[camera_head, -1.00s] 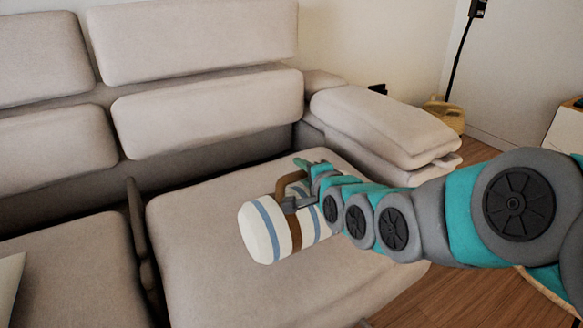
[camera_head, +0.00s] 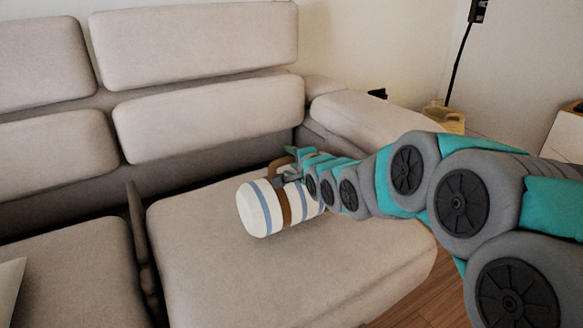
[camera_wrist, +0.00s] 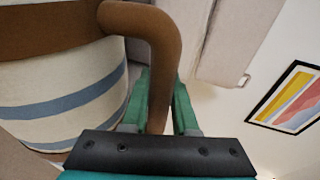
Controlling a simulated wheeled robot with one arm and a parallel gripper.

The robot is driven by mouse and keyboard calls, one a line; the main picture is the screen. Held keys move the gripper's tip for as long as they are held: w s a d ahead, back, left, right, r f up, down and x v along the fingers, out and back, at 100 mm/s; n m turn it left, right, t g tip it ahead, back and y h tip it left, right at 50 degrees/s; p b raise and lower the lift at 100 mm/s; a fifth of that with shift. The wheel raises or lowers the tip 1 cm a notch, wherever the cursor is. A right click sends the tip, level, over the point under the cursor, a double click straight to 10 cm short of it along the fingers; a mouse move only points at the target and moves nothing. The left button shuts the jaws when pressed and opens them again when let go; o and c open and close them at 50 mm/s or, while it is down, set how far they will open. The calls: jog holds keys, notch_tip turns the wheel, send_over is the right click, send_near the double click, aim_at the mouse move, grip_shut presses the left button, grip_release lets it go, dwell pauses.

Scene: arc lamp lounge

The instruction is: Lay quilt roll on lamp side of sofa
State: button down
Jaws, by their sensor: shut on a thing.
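The quilt roll (camera_head: 262,207) is white with blue stripes and a brown strap with a handle. It is over the right seat cushion of the sofa (camera_head: 215,260), lying on its side. I cannot tell whether it touches the cushion. My gripper (camera_head: 290,172) is shut on the roll's brown handle. In the wrist view the handle (camera_wrist: 155,45) passes between the green fingers of my gripper (camera_wrist: 160,105), with the striped roll (camera_wrist: 60,95) at the left. My arm hides the roll's right end. A thin dark lamp pole (camera_head: 459,62) shows at the back right.
The sofa's armrest (camera_head: 365,118) rises behind my arm. A woven basket (camera_head: 445,117) stands past it. A light cushion corner (camera_head: 10,285) is at the lower left. The seat around the roll is clear. A framed picture (camera_wrist: 292,98) hangs on the wall.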

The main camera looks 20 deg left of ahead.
aim_at(292, 169)
jog(key=shift+f, duration=1.7)
jog(key=c, duration=0.7)
grip_release()
jog(key=shift+f, duration=0.1)
jog(key=shift+d, duration=0.1)
jog(key=v, duration=1.2)
